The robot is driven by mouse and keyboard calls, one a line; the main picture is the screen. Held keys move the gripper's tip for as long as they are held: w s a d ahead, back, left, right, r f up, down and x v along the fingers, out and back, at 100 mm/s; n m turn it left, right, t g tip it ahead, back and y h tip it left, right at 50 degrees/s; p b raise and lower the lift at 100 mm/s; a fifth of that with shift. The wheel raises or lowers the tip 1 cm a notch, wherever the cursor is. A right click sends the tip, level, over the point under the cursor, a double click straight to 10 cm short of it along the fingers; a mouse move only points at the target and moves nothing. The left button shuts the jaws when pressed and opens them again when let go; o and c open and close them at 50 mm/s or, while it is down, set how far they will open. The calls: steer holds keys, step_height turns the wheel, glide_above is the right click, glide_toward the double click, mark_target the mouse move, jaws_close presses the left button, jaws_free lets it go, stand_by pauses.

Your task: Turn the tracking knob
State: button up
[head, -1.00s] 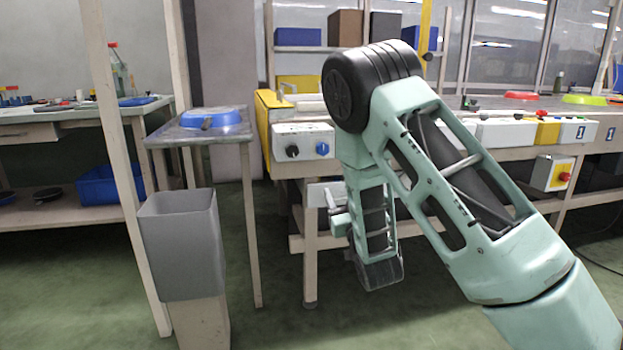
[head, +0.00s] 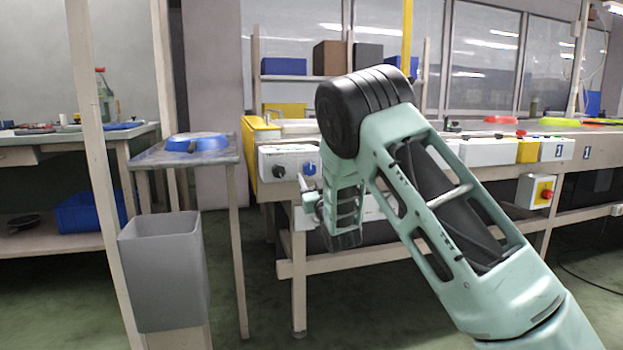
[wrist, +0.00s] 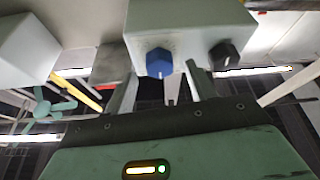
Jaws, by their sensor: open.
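A white control box (head: 288,158) on the conveyor's front left carries a black knob (head: 279,172) and a blue knob (head: 309,168). Their labels are not readable, so I cannot tell which is the tracking knob. My gripper (head: 308,192) is just below the blue knob in the head view. In the wrist view my gripper (wrist: 163,68) is open, with one finger to each side of the blue knob (wrist: 159,63). I cannot tell whether the fingers touch it. The black knob (wrist: 223,54) is to the right, outside the fingers.
A grey bin (head: 163,270) and a small table (head: 160,158) with a blue pan (head: 197,142) stand to the left.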

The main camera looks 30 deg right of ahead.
mark_target(309, 169)
steer(key=shift+x, duration=1.3)
steer(key=c, duration=1)
